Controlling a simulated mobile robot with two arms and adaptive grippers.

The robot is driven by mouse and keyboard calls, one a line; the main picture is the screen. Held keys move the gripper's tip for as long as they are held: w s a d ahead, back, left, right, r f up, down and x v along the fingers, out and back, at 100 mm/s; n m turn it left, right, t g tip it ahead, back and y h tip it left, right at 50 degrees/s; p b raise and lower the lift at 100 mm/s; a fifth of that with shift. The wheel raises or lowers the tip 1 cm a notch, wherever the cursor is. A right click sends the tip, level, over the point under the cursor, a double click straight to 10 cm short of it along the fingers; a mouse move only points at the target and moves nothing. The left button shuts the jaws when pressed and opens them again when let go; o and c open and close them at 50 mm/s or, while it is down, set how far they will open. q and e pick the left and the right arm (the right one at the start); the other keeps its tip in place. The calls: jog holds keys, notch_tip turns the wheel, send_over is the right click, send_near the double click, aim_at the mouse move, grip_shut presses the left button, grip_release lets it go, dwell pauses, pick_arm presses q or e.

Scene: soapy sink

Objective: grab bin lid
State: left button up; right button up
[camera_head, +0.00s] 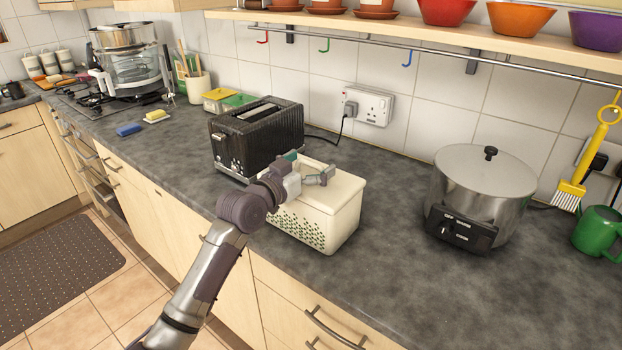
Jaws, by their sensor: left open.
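The bin is a cream box with green leaf dots (335,232) on the grey counter, in front of the toaster. Its cream lid (342,190) lies flat on top and appears closed. My left gripper (326,177) is open over the lid, its fingers pointing right. I cannot tell whether the fingers touch the lid. My left wrist and forearm cover the bin's left side and part of the lid. My right gripper is not in view.
A black toaster (256,138) stands right behind the bin. A steel slow cooker (484,190) stands to the right, with a green mug (597,231) beyond it. The counter (400,290) between bin and cooker is clear. A shelf with a hook rail (430,58) runs above.

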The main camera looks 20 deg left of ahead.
pick_arm(q)
jog(key=c, duration=1)
jog(key=shift+c, duration=0.3)
jog(key=shift+r, duration=0.15)
